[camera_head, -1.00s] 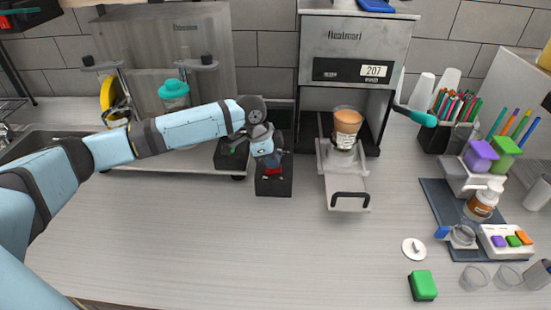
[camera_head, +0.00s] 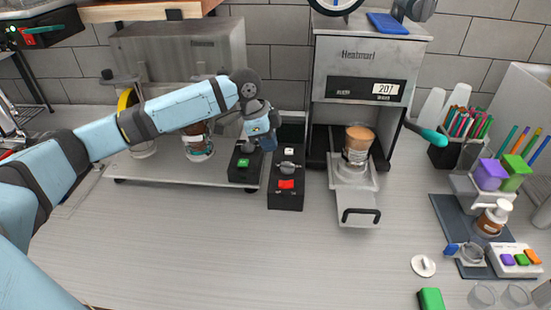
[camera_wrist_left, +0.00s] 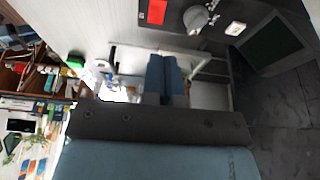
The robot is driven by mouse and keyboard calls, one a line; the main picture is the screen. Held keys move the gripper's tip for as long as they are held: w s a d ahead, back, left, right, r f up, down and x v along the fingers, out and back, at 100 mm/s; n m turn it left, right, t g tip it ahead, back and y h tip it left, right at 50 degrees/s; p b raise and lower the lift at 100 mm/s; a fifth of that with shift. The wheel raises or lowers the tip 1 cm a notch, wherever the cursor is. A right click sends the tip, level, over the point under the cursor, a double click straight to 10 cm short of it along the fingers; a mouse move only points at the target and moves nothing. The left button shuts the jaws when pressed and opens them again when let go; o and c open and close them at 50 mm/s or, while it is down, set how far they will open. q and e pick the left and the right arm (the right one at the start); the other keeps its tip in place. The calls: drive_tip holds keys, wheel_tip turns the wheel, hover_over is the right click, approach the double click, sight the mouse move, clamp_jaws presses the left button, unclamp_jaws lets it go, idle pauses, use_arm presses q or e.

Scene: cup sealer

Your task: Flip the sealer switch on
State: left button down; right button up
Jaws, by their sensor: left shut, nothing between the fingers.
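The sealer (camera_head: 350,62) is a grey metal machine at the back centre, its display lit with 207. A cup with an orange-brown top (camera_head: 358,140) stands in its pulled-out tray (camera_head: 358,196). Left of the tray, a black control box (camera_head: 286,202) carries a red switch (camera_head: 286,184) and a grey knob (camera_head: 287,166). The red switch (camera_wrist_left: 157,12) and knob (camera_wrist_left: 195,18) also show at the top of the left wrist view. My left gripper (camera_head: 268,143) is shut and empty, behind and left of the red switch, apart from it. I cannot tell the switch's position. My right gripper is out of view.
A second black box with a green button (camera_head: 244,164) stands close left, below my gripper. A pen holder (camera_head: 447,152), pump bottle (camera_head: 492,218) and small button panel (camera_head: 514,259) stand at the right.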

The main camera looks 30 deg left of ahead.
use_arm(q)
drive_tip(key=shift+v, duration=0.95)
drive_tip(key=shift+a, duration=0.15)
drive_tip(key=m+b, duration=0.1)
drive_tip(key=m, duration=0.5)
drive_tip(key=d+m+b, duration=0.1)
drive_tip(key=m, duration=0.5)
drive_tip(key=s+m, duration=0.1)
drive_tip(key=m, duration=0.5)
drive_tip(key=shift+d+h+b, duration=0.4)
